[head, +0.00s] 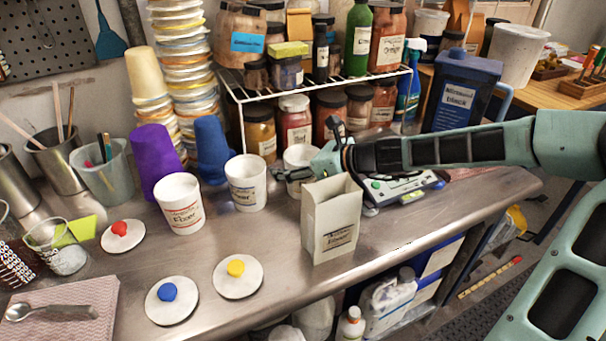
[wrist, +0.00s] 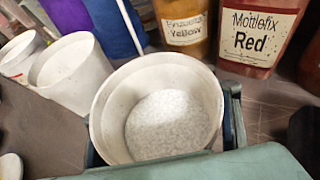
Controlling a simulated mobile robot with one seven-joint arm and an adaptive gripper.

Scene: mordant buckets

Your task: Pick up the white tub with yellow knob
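A white lid with a yellow knob (head: 238,275) lies on the bench, not on any tub. A white tub (head: 299,158) stands at the back of the bench, partly hidden by my gripper (head: 290,176) and a paper bag. The wrist view shows this tub (wrist: 108,112) open on top, with pale granular powder inside. The fingers of my gripper (wrist: 165,135) lie on either side of it; whether they press on it I cannot tell. Two more white tubs, one with red print (head: 180,205) and one with blue print (head: 246,184), stand to the left, both lidless.
A white paper bag (head: 331,220) stands just in front of my gripper. A wire shelf with jars (head: 262,135) is close behind, and a scale (head: 400,190) sits to the right. Lids with a blue knob (head: 171,300) and a red knob (head: 122,236) lie on the left.

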